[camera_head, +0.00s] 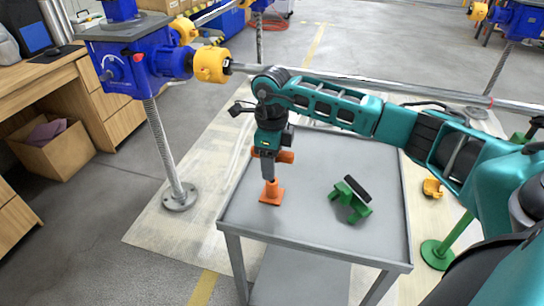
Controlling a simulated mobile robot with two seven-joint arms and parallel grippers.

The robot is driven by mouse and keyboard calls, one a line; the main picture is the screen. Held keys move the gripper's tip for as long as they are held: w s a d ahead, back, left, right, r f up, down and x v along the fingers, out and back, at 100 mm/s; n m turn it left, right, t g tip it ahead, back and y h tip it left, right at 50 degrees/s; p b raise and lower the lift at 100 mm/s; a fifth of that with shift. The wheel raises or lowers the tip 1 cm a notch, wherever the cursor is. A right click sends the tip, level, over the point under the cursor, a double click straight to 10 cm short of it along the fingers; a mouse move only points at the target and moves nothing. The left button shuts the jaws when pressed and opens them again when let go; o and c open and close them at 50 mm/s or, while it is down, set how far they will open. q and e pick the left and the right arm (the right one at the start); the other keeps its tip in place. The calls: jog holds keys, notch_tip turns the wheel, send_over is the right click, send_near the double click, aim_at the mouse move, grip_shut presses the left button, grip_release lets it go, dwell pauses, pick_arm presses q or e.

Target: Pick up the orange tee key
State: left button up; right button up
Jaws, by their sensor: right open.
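The orange tee key (287,156) stands upright on the grey cart, its orange crossbar at the top. A dark grey stem (268,172) shows under the crossbar, and an orange foot or holder (271,193) stands below on the cart top. My right gripper (268,153) points down at the crossbar from above and is open. The crossbar shows on both sides of it. Its fingers overlap the key's middle, so I cannot tell whether they touch it. My left gripper is not in view.
The grey cart (318,222) also carries a green stand with a black bar (351,200), right of the key. Blue screw jacks (131,58) with a long grey shaft stand behind. A wooden bench (40,85) is at the left. The cart's front is clear.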

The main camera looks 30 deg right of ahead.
jog(key=shift+f, duration=0.45)
grip_shut()
jog(key=shift+r, duration=0.1)
